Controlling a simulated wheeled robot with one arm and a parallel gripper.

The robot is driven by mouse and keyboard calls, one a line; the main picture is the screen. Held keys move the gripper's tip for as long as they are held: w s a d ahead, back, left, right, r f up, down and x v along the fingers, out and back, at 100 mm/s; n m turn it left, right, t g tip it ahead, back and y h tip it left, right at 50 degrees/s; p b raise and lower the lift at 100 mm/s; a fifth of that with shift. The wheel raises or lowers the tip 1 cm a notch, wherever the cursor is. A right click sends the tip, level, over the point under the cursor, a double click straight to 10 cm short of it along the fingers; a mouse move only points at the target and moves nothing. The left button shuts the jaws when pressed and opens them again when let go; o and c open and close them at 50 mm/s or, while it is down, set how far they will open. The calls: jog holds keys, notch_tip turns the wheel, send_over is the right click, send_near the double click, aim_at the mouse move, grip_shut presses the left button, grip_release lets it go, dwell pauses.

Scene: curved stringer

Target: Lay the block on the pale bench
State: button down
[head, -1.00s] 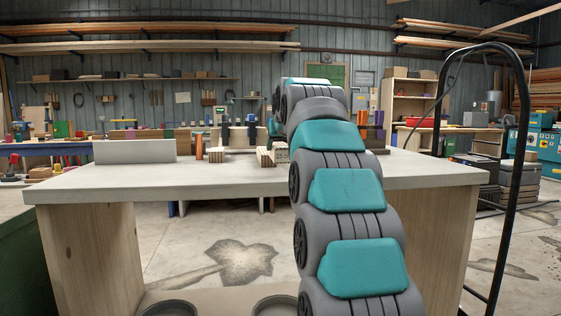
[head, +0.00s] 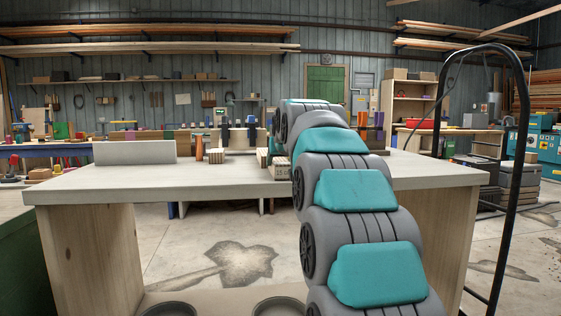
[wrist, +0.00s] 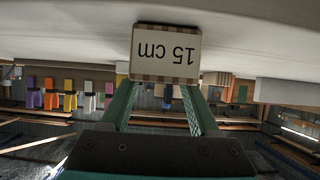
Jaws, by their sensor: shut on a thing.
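The block (wrist: 165,52) is striped wood with a pale face marked "15 cm", which reads upside down in the wrist view. My gripper (wrist: 159,88) is shut on it, with a green finger on either side. In the head view a striped block end (head: 281,169) shows beside my arm, low over the pale bench (head: 180,184); my arm hides the rest and most of the gripper. The bench top also shows in the wrist view (wrist: 60,35). I cannot tell whether the block touches it.
A pale upright board (head: 134,152) stands at the bench's back left. An orange-brown bottle-like item (head: 199,148) stands to its right. The bench's left and middle front are clear. A black tubular frame (head: 521,150) rises at the right.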

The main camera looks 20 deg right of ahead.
jog(key=shift+c, duration=0.6)
grip_release()
jog(key=shift+f, duration=0.1)
jog(key=v, duration=1.2)
